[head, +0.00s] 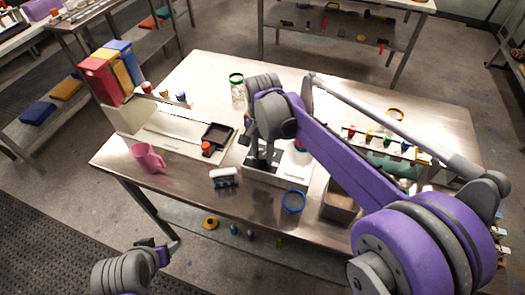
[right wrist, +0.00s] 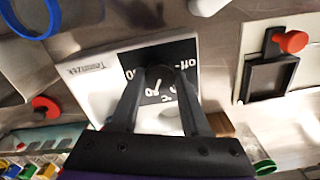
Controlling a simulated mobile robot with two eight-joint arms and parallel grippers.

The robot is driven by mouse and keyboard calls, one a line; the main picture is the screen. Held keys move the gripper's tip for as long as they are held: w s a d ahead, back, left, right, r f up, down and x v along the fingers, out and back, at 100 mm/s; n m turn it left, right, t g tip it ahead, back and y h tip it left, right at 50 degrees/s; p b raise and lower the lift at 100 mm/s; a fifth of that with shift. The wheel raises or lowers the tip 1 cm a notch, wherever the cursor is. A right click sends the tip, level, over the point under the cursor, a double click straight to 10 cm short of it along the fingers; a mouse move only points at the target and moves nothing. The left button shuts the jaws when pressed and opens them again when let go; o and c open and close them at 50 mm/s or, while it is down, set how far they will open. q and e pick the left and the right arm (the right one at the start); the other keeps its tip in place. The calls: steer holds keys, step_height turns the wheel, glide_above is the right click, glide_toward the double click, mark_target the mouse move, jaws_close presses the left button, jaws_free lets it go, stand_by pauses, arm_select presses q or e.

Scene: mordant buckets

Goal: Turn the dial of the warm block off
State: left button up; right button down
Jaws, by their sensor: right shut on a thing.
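The warm block (head: 294,163) is a white box on the steel table, below my right arm in the head view. In the right wrist view its white top (right wrist: 88,80) carries a dark dial plate (right wrist: 187,52) with an upside-down "off" mark. The round black dial (right wrist: 158,76) sits between the fingertips of my right gripper (right wrist: 160,88), which is shut on it. A white pointer line shows on the dial; its exact setting I cannot tell. In the head view my right gripper (head: 262,162) hides the dial. My left gripper (head: 158,246) is low at the left, off the table; its jaws are unclear.
A black tray (head: 217,134) with a red knob stands left of the block. A pink jug (head: 148,158), a white-and-dark item (head: 224,178) and a blue ring (head: 293,201) are near the front edge. A green-rimmed jar (head: 237,91) stands behind.

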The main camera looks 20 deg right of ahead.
steer(key=shift+n, duration=0.3)
steer(key=n, duration=0.5)
steer(key=shift+n, duration=0.3)
steer(key=n, duration=0.5)
steer(key=shift+b, duration=0.4)
steer(key=n, duration=0.6)
steer(key=shift+n, duration=0.4)
steer(key=n, duration=0.6)
steer(key=shift+a, duration=0.1)
steer(key=shift+c, duration=1.9)
jaws_free()
